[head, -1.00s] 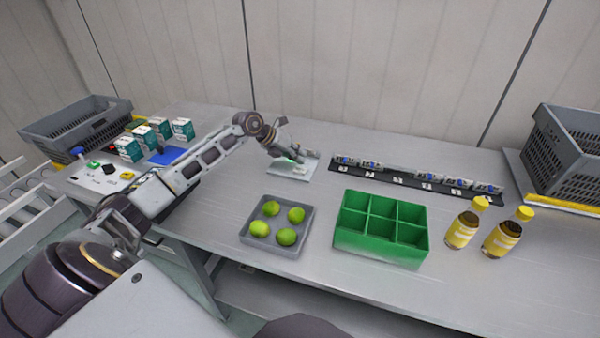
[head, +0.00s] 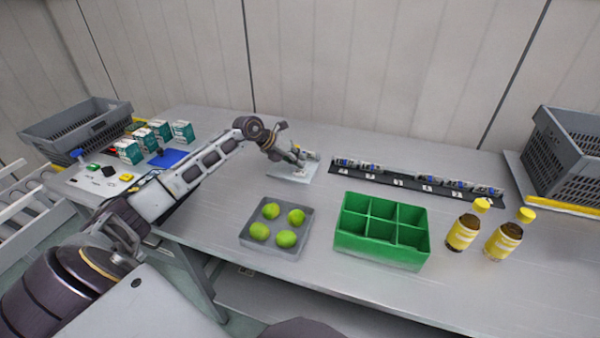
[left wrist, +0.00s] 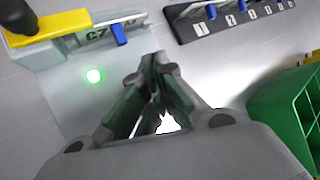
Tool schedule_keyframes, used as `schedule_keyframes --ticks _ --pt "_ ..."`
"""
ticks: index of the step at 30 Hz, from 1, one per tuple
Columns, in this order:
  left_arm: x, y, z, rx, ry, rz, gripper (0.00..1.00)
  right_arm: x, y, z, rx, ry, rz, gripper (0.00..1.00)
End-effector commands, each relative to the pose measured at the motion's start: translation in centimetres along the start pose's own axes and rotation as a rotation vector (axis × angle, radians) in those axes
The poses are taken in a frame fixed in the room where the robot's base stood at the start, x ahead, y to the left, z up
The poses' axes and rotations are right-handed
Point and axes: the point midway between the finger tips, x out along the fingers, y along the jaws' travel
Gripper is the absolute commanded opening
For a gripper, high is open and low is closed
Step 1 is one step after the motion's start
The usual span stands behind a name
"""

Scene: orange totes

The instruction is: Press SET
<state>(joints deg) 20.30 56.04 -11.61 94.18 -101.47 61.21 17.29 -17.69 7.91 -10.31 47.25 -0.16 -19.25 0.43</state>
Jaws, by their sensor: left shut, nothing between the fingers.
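My left gripper (head: 300,160) is shut and empty, with its fingertips low over a pale plate (head: 287,175) at the back of the table. The left wrist view shows the closed fingers (left wrist: 158,72) with a round green light (left wrist: 93,76) on the plate to their left. A block with a yellow top, a black knob and a blue tab (left wrist: 118,34) stands beyond the light. A bright white patch shows between the finger links. I cannot read a SET label in either view, and I cannot tell whether the fingertips touch anything. My right gripper is not in view.
A numbered dark rack (head: 400,180) with small items lies right of the gripper. A grey tray (head: 270,247) of green fruit and a green divided box (head: 380,252) stand in front. A button panel (head: 90,182) is at the left. Two bottles (head: 464,230) stand at the right.

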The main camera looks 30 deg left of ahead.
Motion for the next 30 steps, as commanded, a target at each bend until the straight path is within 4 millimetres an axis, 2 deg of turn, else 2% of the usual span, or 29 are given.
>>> schedule_keyframes --ticks 19,30 --pt "0.02 0.0 -0.01 0.0 0.0 0.0 0.0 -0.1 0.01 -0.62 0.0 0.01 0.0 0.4" --pt "0.54 0.4 -0.42 0.0 0.001 0.0 0.0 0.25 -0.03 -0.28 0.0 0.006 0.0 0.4"
